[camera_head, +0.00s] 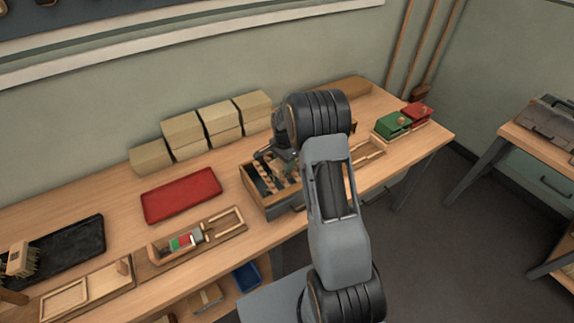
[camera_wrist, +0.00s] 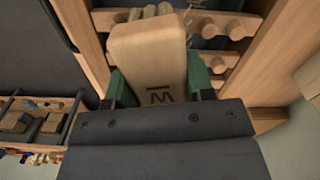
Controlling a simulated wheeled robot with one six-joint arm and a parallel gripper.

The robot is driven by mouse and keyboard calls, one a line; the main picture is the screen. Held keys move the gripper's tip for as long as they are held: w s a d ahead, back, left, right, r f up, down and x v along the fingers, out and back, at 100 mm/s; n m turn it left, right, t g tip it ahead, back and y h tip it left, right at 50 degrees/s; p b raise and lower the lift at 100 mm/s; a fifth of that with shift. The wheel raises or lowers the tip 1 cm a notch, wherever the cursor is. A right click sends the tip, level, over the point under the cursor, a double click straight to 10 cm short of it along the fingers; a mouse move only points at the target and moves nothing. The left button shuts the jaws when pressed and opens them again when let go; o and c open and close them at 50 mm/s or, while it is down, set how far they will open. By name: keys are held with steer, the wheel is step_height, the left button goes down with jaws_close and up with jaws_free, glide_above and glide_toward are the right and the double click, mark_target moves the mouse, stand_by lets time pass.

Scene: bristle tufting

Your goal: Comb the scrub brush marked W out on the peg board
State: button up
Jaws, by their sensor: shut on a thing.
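The scrub brush (camera_wrist: 150,60) is a pale wooden block with a dark W and a bar on its face. Some straw-coloured bristles show past its far end in the wrist view. My gripper (camera_wrist: 160,82) is shut on it, with a green finger on each side. The peg board (camera_wrist: 268,40), a wooden frame with rows of thick round pegs, lies just beyond the brush. Whether bristles touch the pegs is hidden by the block. In the head view my gripper (camera_head: 276,158) is over a wooden box-like unit on the bench, and the brush cannot be made out.
A red tray (camera_head: 180,195) and a fixture with green and red parts (camera_head: 182,242) lie left on the bench. Cardboard boxes (camera_head: 183,135) stand behind. Green (camera_head: 392,125) and red (camera_head: 417,113) boxes are right.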

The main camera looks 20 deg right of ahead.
steer(key=shift+w+a+f+b, duration=0.1)
steer(key=shift+w+a+b, duration=0.1)
steer(key=shift+w, duration=1.25)
steer(key=shift+w+a+b, duration=0.1)
steer(key=shift+w+b, duration=0.1)
steer(key=shift+w, duration=1.2)
steer(key=shift+s+d+b, duration=0.15)
steer(key=shift+s+b, duration=0.05)
steer(key=shift+s, duration=0.85)
steer(key=shift+s+d+b, duration=0.1)
steer(key=shift+s+b, duration=0.05)
steer(key=shift+s, duration=0.85)
steer(key=shift+s+d+f+b, duration=0.1)
steer(key=shift+s+b, duration=0.1)
steer(key=shift+s, duration=0.8)
steer(key=shift+s+d+f+b, duration=0.1)
steer(key=shift+s+b, duration=0.05)
steer(key=shift+s, duration=0.8)
steer(key=w, duration=0.8)
steer(key=shift+a+r, duration=0.3)
steer(key=shift+a, duration=0.15)
steer(key=shift+s+d+f+b, duration=0.15)
steer(key=shift+s+b, duration=0.1)
steer(key=shift+s, duration=0.8)
steer(key=shift+s+d+b, duration=0.1)
steer(key=shift+s+b, duration=0.15)
steer(key=shift+s, duration=0.75)
